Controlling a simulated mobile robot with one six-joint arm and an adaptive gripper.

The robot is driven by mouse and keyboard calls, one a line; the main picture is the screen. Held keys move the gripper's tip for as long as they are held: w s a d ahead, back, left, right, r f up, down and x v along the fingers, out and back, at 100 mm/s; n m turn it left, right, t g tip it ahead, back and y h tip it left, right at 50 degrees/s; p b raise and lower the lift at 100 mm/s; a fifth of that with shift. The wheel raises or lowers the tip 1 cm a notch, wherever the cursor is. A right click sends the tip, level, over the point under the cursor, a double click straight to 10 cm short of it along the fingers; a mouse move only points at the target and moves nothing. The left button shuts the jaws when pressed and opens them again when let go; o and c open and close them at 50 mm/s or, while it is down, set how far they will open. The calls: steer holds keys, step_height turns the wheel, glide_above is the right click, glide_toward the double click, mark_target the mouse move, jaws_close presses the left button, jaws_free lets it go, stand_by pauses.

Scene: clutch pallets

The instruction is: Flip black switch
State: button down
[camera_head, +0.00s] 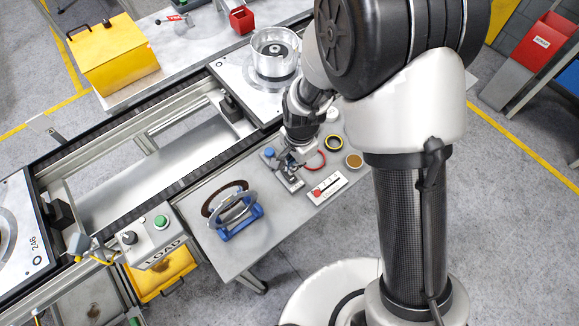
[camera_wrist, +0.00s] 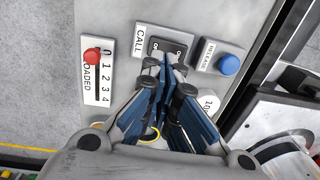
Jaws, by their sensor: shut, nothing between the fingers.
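A black rocker switch (camera_wrist: 168,46) with white lettering sits on a grey plate marked CALL in the wrist view. My gripper (camera_wrist: 167,66) is shut and empty, its fingertips at the lower edge of the switch and overlapping it in the picture. I cannot tell whether they touch it. In the head view my gripper (camera_head: 289,172) points down over the control end of the workbench, and it and my arm largely hide the switch there.
A blue RELEASE button (camera_wrist: 228,64) is right of the switch, and a red slider knob (camera_wrist: 92,56) on a numbered LOADED plate is left. A blue stand (camera_head: 240,222) holding rings is on the bench (camera_head: 215,245). A LOAD box (camera_head: 150,240) has a black knob and green button.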

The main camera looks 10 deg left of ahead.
step_height(320, 180, up, 10)
steer(key=s+d+p, duration=0.1)
steer(key=shift+s+d+f, duration=0.15)
steer(key=shift+d+f, duration=0.05)
steer(key=shift+d, duration=0.05)
steer(key=shift+a+b, duration=0.15)
steer(key=shift+b, duration=0.15)
